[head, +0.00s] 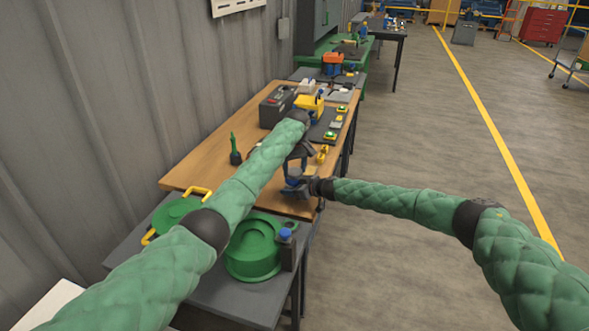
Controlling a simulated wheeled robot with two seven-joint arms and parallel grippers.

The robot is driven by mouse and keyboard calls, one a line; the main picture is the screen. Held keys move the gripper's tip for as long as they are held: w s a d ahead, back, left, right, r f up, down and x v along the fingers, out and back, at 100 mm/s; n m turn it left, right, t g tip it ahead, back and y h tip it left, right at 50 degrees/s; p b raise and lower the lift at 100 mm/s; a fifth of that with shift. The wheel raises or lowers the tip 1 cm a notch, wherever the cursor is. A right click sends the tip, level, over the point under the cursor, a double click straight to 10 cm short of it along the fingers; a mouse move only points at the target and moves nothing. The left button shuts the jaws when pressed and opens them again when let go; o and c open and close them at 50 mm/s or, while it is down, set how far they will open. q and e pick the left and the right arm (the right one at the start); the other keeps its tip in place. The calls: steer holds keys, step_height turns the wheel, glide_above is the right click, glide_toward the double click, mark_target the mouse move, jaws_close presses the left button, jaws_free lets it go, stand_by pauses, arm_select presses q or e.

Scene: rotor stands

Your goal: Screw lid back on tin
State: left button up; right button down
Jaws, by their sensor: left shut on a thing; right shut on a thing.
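My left gripper (301,152) points down over the near right part of the wooden table, just above a small blue and grey tin (292,182). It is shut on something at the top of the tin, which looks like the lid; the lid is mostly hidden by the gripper. My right gripper (299,190) comes in from the right, low by the table's right edge, and is shut on the tin. The tin looks upright. The view is too small to tell how the lid sits on it.
The wooden table (205,166) also holds a green-handled tool (235,150), a grey box (277,106), a yellow device (309,103) and several small yellow-green pieces. A nearer grey table (215,295) holds a green round housing (252,250). Floor at right is open.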

arm_select(q)
steer(key=shift+m, duration=0.9)
arm_select(e)
steer(key=shift+a, duration=0.1)
arm_select(q)
steer(key=o, duration=1.1)
steer(key=shift+s+d+r, duration=0.1)
steer(key=shift+r, duration=2.15)
arm_select(e)
steer(key=shift+r, duration=0.1)
